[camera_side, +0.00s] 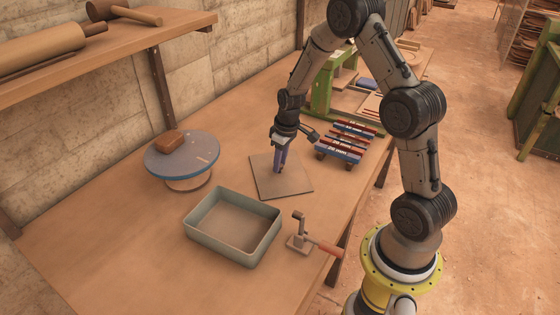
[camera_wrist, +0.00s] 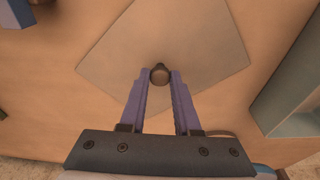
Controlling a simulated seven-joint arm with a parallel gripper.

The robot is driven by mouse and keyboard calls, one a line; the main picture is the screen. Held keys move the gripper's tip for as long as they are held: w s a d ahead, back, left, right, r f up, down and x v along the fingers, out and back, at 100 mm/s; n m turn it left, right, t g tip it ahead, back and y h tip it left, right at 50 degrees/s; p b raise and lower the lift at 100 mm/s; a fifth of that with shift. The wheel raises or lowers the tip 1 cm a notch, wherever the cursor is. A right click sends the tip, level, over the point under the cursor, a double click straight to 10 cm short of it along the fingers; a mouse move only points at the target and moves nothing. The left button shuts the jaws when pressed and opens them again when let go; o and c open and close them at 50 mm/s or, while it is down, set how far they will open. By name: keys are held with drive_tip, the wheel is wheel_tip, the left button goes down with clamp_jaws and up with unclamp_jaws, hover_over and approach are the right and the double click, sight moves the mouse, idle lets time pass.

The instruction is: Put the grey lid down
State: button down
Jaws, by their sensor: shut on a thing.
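The grey lid (camera_side: 292,183) is a flat square plate beside the open grey-green tray, between it and the small slatted press. In the wrist view the lid (camera_wrist: 205,45) lies below my fingers, with a round dark knob (camera_wrist: 160,74) at its middle. My gripper (camera_side: 280,168) points down over the lid. Its two purple fingers (camera_wrist: 160,82) are shut on the knob, one on each side. The lid looks level and on or very close to the table; I cannot tell whether it touches.
The open tray (camera_side: 190,225) stands in front of the lid. A hand clamp with a red handle (camera_side: 325,247) sits right of the tray. A blue turntable (camera_side: 165,165) with a brown block stands left. The slatted press (camera_side: 345,143) is close on the right. Bare table lies left of the lid.

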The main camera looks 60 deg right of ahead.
sight(285, 175)
drive_tip(key=c, duration=0.6)
unclamp_jaws()
drive_tip(key=shift+r, duration=0.1)
drive_tip(key=s+a+r, duration=0.2)
drive_tip(key=r, duration=0.7)
drive_tip(key=s+a+r, duration=0.3)
drive_tip(key=r, duration=0.6)
drive_tip(key=s+a+r+t, duration=0.1)
drive_tip(key=s+a+r, duration=0.1)
drive_tip(key=s, duration=0.4)
drive_tip(key=s+a+r+t, duration=0.1)
drive_tip(key=s+a+r, duration=0.1)
drive_tip(key=s+a, duration=0.3)
drive_tip(key=s+a+r+t, duration=0.1)
drive_tip(key=s+a+r, duration=0.1)
drive_tip(key=s+a, duration=0.2)
drive_tip(key=shift+s+t, duration=0.4)
drive_tip(key=shift+s, duration=1.3)
